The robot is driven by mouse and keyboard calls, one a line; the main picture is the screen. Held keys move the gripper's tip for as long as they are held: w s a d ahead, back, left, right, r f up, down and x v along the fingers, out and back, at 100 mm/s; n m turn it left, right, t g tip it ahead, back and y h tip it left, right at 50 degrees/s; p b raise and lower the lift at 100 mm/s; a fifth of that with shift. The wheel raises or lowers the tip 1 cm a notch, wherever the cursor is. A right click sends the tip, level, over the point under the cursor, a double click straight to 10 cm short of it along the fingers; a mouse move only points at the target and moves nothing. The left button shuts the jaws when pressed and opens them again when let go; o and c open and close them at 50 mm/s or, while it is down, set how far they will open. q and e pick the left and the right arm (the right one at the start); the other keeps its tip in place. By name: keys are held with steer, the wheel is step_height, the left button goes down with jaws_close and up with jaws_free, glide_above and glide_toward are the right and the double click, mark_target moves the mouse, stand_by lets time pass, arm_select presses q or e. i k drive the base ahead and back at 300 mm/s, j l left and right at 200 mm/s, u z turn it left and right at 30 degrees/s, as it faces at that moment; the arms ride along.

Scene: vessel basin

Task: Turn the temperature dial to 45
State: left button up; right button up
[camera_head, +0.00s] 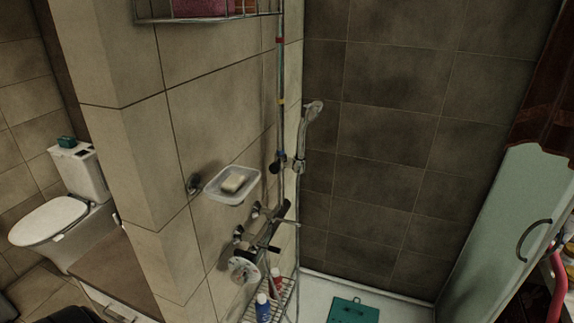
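A round, pale dial (243,270) with a dark centre sits on the tiled wall, low in the middle of the head view. Its markings are too small to read, so I cannot tell its setting. A dark metal shower mixer (268,228) with several knobs and levers is fixed on the wall just above it. Neither of my grippers can be made out in this view.
A soap dish (232,186) with soap juts from the wall above the mixer. A wire rack (278,300) with a blue bottle (263,308) and another bottle stands below the dial. A shower head (312,112) hangs on a vertical rail. A greenish door panel (505,235) stands at the right.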

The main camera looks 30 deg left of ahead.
mark_target(240, 275)
steer(key=u, duration=1.3)
